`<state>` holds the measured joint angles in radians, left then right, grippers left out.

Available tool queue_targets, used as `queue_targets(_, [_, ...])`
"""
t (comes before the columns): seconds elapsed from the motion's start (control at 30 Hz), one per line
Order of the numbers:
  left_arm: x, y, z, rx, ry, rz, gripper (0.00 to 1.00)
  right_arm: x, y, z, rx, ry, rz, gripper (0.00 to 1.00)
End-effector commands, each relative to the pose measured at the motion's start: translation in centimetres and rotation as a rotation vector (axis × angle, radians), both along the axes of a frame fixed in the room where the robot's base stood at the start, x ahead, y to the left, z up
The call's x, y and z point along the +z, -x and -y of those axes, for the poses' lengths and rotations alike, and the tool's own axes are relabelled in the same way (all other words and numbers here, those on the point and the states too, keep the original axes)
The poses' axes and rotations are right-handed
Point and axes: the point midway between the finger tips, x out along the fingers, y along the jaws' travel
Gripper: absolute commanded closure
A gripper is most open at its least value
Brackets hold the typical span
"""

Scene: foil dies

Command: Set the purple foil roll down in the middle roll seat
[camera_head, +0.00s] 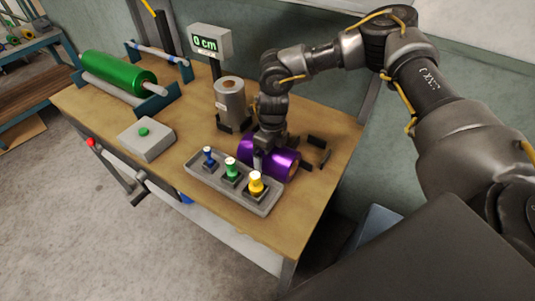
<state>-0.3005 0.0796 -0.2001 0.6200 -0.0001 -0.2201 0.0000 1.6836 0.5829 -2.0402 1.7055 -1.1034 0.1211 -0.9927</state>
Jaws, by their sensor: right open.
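The shiny purple foil roll (284,165) lies on its side on the workbench, just behind the right part of the grey tray. My right gripper (262,162) points down at the purple roll, over its left-middle part, with its jaws open. The gripper hides part of the roll, and I cannot tell whether the fingers touch it. Black seat brackets (316,142) stand empty behind and to the right of the roll. The middle seat is not clearly visible behind the gripper and roll. My left gripper is out of view.
A grey foil roll (230,100) stands upright between black brackets, left of my gripper. The tray (205,178) holds blue, green and yellow-topped dies. A green roll (118,72) on a stand, a green-button box (146,140) and a "0 cm" display (210,43) are further left.

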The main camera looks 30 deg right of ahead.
Motion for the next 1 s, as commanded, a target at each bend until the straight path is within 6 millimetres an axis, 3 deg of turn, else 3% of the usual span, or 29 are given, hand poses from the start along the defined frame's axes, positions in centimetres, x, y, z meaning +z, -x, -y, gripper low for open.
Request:
queue_targets(0.1, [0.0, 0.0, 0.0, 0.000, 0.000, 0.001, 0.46, 0.0, 0.0, 0.0, 0.000, 0.000, 0.000, 0.00])
queue_targets(0.57, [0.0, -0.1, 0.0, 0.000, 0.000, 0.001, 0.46, 0.2, -0.1, 0.0, 0.000, -0.002, 0.003, 0.59])
queue_targets(1.0, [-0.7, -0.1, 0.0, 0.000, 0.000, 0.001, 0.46, 1.1, -0.1, -0.1, 0.001, -0.003, 0.004, 0.59])
